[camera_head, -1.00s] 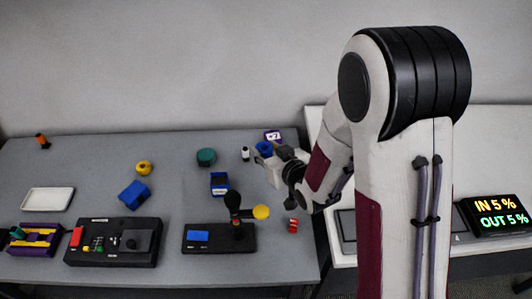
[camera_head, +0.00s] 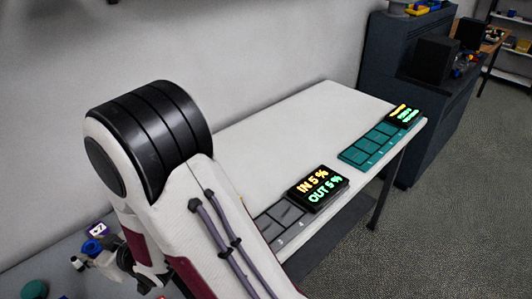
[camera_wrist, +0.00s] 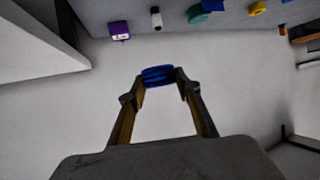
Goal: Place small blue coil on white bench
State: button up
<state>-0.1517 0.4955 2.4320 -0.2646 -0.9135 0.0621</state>
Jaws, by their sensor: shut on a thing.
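The small blue coil (camera_wrist: 158,75) is pinched between the fingertips of my gripper (camera_wrist: 160,82) in the wrist view. In the head view the blue coil (camera_head: 92,246) shows at the lower left, at the end of my gripper (camera_head: 84,256), over the grey table's back edge. The white bench (camera_head: 300,120) lies to the right of my arm, its middle and back bare. My gripper is apart from the bench.
Dark numbered pads (camera_head: 280,217), a teal grid mat (camera_head: 375,147) and lit displays (camera_head: 319,188) line the bench's front. A purple labelled block (camera_head: 98,229) and a teal coil (camera_head: 33,289) are at the lower left. A dark cabinet (camera_head: 405,90) stands beyond the bench.

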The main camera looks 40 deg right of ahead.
jog(key=w+d+m+h, duration=0.2)
jog(key=w+d, duration=0.1)
jog(key=d, duration=0.5)
jog(key=w+d+m+h, duration=0.1)
jog(key=w+d+h, duration=0.1)
jog(key=d, duration=0.6)
jog(key=w+d+m+t+h, duration=0.1)
jog(key=w+d+m+h, duration=0.1)
jog(key=w+d, duration=0.3)
jog(key=shift+d+f+m, duration=0.2)
jog(key=shift+d+m, duration=0.1)
jog(key=shift+d, duration=1.15)
jog(key=w+d+r+m+g+h, duration=0.1)
jog(key=w+d+r+m+h, duration=0.1)
jog(key=d, duration=1.1)
jog(key=w+d+r+m+g+h, duration=0.1)
jog(key=w+d+m+h, duration=0.2)
jog(key=d, duration=1)
jog(key=shift+w+d+r+m+h, duration=0.15)
jog(key=shift+w+r+m+h, duration=0.25)
jog(key=shift+w+h, duration=0.15)
jog(key=shift+f, duration=0.1)
send_over(219, 159)
jog(key=shift+s+f, duration=0.2)
jog(key=shift+f, duration=2.85)
jog(key=shift+f, duration=1.9)
